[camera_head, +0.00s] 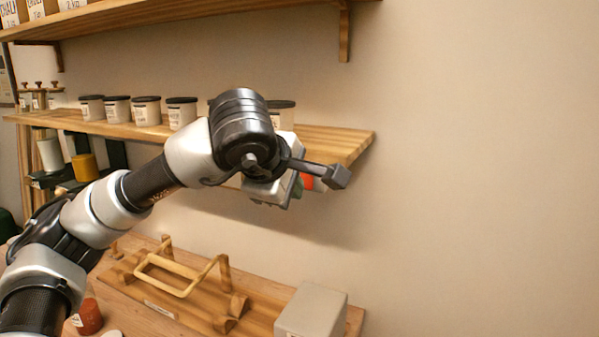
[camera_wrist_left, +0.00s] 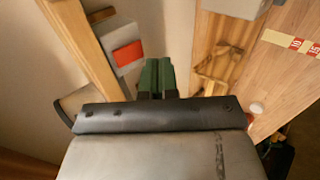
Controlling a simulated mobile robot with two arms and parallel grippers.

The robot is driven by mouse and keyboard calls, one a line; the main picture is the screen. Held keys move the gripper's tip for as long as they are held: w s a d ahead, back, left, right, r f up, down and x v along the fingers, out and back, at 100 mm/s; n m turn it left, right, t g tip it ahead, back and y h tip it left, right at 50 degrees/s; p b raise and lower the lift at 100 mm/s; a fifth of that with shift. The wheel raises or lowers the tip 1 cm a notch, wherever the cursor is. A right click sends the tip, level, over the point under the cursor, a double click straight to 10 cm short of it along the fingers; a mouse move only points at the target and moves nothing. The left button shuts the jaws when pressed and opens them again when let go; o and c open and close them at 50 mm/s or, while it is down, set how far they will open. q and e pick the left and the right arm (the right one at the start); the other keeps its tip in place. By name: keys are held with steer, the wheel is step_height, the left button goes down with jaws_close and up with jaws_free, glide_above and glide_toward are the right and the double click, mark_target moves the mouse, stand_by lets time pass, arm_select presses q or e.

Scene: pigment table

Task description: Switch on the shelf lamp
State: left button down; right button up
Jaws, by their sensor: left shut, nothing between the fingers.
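A pale grey box (camera_wrist_left: 112,28) with a red rectangular patch (camera_wrist_left: 128,53) sits beside the wooden shelf edge in the left wrist view. It looks like a switch box; I cannot tell which way the switch is set. In the head view a bit of red (camera_head: 306,181) shows below the shelf (camera_head: 345,141), mostly hidden by my wrist. My left gripper (camera_head: 297,189) is below the shelf's right end. Its green fingers (camera_wrist_left: 158,66) are shut and empty, to the right of the red patch in the wrist view. No lamp body is clearly visible. My right gripper is out of view.
Several dark-lidded pots (camera_head: 146,110) line the shelf above my wrist. An upper shelf (camera_head: 200,16) runs overhead. Below, the table holds a wooden frame stand (camera_head: 185,283), a grey block (camera_head: 312,311) and a red jar (camera_head: 88,318). The wall at right is clear.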

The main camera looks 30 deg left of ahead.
mark_target(307, 179)
arm_select(q)
steer(key=w+p, duration=0.1)
steer(key=w, duration=0.2)
steer(key=shift+w+f, duration=0.1)
steer(key=shift+w, duration=0.15)
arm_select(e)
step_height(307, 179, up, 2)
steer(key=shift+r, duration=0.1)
arm_select(q)
steer(key=t+b, duration=0.3)
steer(key=b, duration=0.7)
steer(key=shift+a+f+t, duration=0.1)
steer(key=shift+a+t, duration=0.05)
steer(key=shift+t, duration=0.25)
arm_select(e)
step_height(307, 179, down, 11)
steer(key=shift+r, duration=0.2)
